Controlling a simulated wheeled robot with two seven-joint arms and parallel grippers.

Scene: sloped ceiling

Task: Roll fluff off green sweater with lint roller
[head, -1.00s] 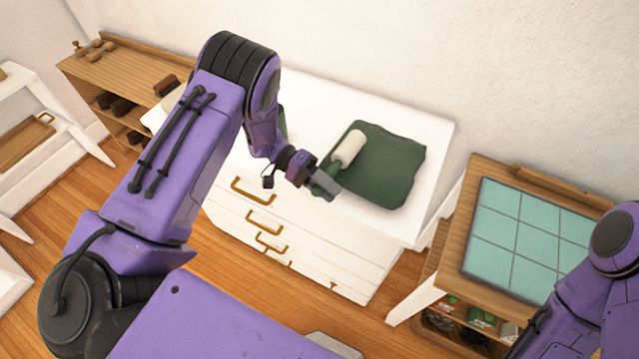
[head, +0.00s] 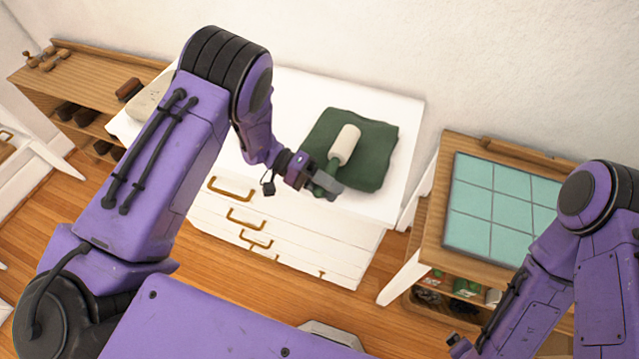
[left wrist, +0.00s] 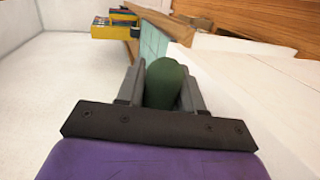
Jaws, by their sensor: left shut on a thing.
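The green sweater (head: 378,155) lies folded flat on the white top of a drawer chest. The lint roller (head: 344,145) has a white cylinder and a green handle. Its cylinder is over the middle of the sweater; I cannot tell whether it touches the cloth. My left gripper (head: 323,187) is shut on the handle, at the sweater's front left edge. In the left wrist view the green handle (left wrist: 164,82) sits between the two grey fingers, and the sweater does not show. My right arm is at the lower right, its fingers out of view. I cannot make out any fluff.
The white chest (head: 300,225) has several brass-handled drawers and bare top around the sweater. A teal-tiled wooden table (head: 500,205) stands at the right. A wooden shelf unit (head: 85,85) stands at the left, with a brown brush-like object (head: 129,89) near it. A wall is behind.

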